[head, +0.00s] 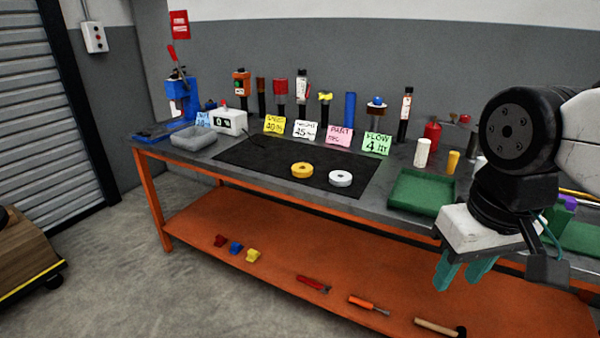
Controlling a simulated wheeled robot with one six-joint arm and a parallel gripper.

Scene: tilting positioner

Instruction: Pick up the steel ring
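The steel ring (340,178), a pale grey-white ring with a small centre hole, lies flat on the black mat (240,151) on the workbench. A yellow ring (302,170) lies just left of it, apart or nearly touching. My gripper (463,272) hangs at the right, in front of the bench's front edge, well to the right of the steel ring. Its two teal fingers point down with a gap between them and nothing visible in the gap.
A green tray (424,192) stands right of the mat. Coloured cards such as the green one (377,144) and several upright tools line the back. Tools lie on the orange lower shelf (300,245).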

